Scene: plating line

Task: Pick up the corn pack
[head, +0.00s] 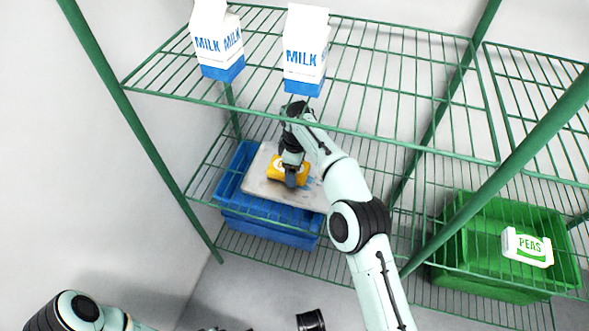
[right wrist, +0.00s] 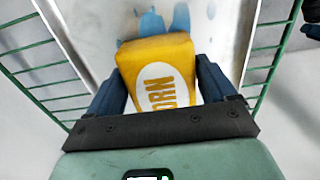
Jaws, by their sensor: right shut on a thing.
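The corn pack (right wrist: 158,65) is yellow with a white oval and orange letters, partly readable as "ORN" in the right wrist view. In the head view the corn pack (head: 275,169) shows as a yellow shape over a grey-white board. My right gripper (head: 292,178) is shut on it, with one dark blue finger on each side in the right wrist view (right wrist: 158,80). The board (head: 257,186) lies across the top of a blue crate (head: 228,190). I cannot tell whether the pack still touches the board. Part of my left arm shows at the bottom left; its gripper is not visible.
Two milk cartons (head: 217,42) (head: 305,50) stand on the upper green wire shelf (head: 400,85), above my right arm. A green crate (head: 480,215) with a white peas pack (head: 527,247) stands at right. A green post (head: 500,185) rises between the crates.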

